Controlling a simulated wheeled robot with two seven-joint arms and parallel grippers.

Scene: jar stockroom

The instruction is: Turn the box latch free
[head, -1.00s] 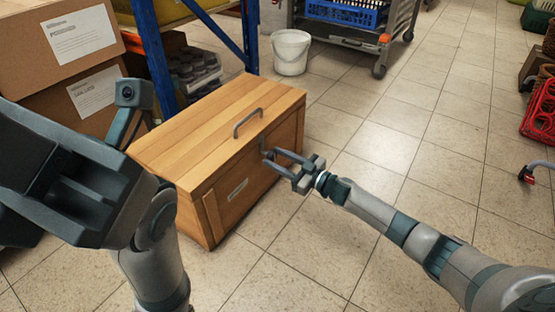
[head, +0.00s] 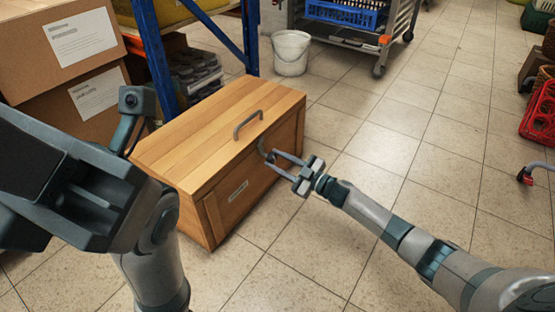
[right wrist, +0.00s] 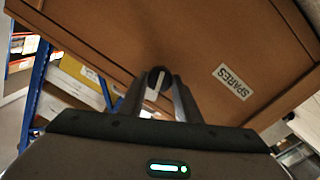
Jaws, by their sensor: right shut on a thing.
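The wooden box (head: 212,140) stands on the floor with its lid down and a grey handle on top. My right gripper (head: 269,156) is at the upper middle of its front. In the right wrist view the box front (right wrist: 185,40) carries a SPARES label, and the latch (right wrist: 157,78), a dark round piece with a pale bar, sits between the fingertips (right wrist: 158,92). The gripper is shut on the latch. In the head view the latch is mostly hidden by the fingers. My left gripper (head: 90,205) is large at the left, away from the box; its fingers cannot be made out clearly.
Cardboard boxes (head: 65,55) are stacked at the left. A blue rack post (head: 155,60) stands behind the box. A white bucket (head: 291,55) and a trolley (head: 345,38) are at the back.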

